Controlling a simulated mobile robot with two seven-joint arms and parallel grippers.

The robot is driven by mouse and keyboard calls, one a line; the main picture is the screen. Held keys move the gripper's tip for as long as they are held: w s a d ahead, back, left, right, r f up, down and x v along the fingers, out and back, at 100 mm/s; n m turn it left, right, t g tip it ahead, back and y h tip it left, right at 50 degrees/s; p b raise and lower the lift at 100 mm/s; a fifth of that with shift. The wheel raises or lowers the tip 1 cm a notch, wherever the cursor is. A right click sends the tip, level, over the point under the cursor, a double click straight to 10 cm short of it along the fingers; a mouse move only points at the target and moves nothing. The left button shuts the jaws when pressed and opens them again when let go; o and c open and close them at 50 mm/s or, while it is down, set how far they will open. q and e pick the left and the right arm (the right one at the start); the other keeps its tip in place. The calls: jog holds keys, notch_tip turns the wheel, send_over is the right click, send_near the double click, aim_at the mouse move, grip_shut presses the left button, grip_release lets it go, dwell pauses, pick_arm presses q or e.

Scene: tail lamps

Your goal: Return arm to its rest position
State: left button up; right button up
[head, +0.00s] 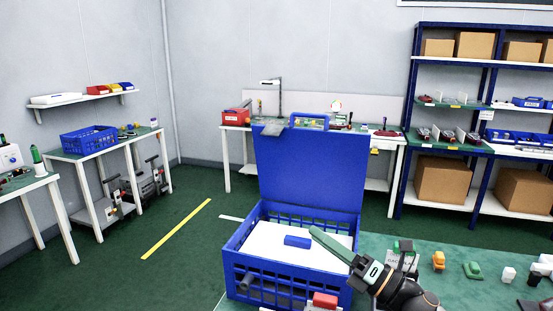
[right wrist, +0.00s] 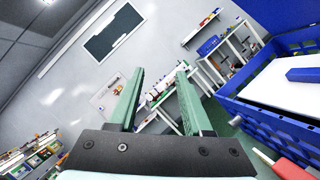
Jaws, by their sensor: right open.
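My right gripper (head: 316,234) reaches in from the lower right in the head view, its green fingers over the right part of the blue crate (head: 290,285). In the right wrist view, my right gripper (right wrist: 160,82) shows two green fingers spread apart with nothing between them. My right arm (head: 400,290) lies over the near edge of the green-topped table. My left gripper is in neither view.
The crate's blue lid (head: 310,175) stands upright. A small blue block (head: 297,241) lies on the white surface inside. Several small items, including an orange one (head: 438,260) and a green one (head: 473,270), stand right of my arm. A red box (head: 325,300) is in front.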

jog(key=s+d+f+m+h, duration=0.2)
jog(key=s+f+m+h, duration=0.25)
jog(key=f+m, duration=0.5)
jog(key=s+d+f+m+h+p, duration=0.1)
jog(key=s+d+f+m+h, duration=0.1)
jog(key=s+f+m+h, duration=0.55)
jog(key=s+d+f+m+h, duration=0.1)
jog(key=s+d+f+m, duration=0.15)
jog(key=f+m, duration=0.85)
jog(key=s+f+m+g, duration=0.2)
jog(key=s+f+m, duration=0.1)
jog(key=s, duration=0.4)
jog(key=s+d+f+m+g+h, duration=0.1)
jog(key=s+f+m+g, duration=0.1)
jog(key=s+f, duration=0.4)
jog(key=shift+s+f+m+h+p, duration=0.3)
jog(key=shift+s+m, duration=0.4)
jog(key=shift+s, duration=0.2)
